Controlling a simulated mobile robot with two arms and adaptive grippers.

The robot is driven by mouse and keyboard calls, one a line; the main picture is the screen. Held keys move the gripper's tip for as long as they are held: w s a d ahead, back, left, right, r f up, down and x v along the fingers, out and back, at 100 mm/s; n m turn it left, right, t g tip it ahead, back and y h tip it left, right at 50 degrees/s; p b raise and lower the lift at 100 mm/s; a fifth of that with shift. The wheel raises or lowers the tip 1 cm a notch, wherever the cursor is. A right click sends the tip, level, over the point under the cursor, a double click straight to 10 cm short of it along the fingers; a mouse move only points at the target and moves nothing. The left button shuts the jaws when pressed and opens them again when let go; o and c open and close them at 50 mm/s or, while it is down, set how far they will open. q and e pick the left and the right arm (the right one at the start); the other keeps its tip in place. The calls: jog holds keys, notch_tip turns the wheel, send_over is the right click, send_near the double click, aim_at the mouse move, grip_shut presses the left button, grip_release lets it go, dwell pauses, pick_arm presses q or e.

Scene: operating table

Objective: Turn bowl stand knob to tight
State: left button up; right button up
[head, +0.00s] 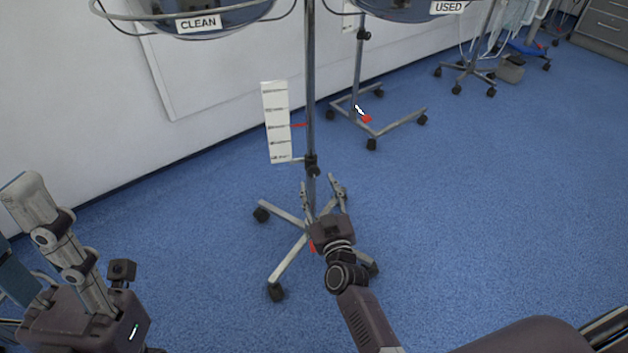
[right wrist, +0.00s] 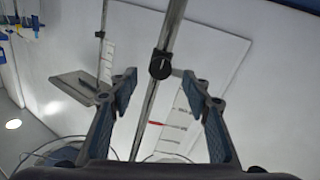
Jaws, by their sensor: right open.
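The bowl stand's upright pole (head: 311,60) rises in the middle of the head view from a wheeled base, with a bowl labelled CLEAN at its top. A small dark knob and clamp (head: 312,165) sit low on this pole. In the right wrist view the knob (right wrist: 160,65) lies straight ahead between the fingertips. My right gripper (head: 320,186) is open and empty, with its fingers spread either side of the pole just below the knob in the head view. I see no contact. My left gripper (head: 30,215) is at the lower left, partly cut off, far from the stand.
A white marked card (head: 276,122) with a red pointer hangs beside the pole. The wall is close behind on the left. Blue floor (head: 510,220) is clear on the right.

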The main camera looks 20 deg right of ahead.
aim_at(314, 174)
jog(key=shift+w+d+b, duration=0.2)
jog(key=shift+w+b, duration=0.5)
jog(key=shift+w, duration=1.55)
jog(key=c, duration=1.2)
jog(key=shift+o, duration=0.2)
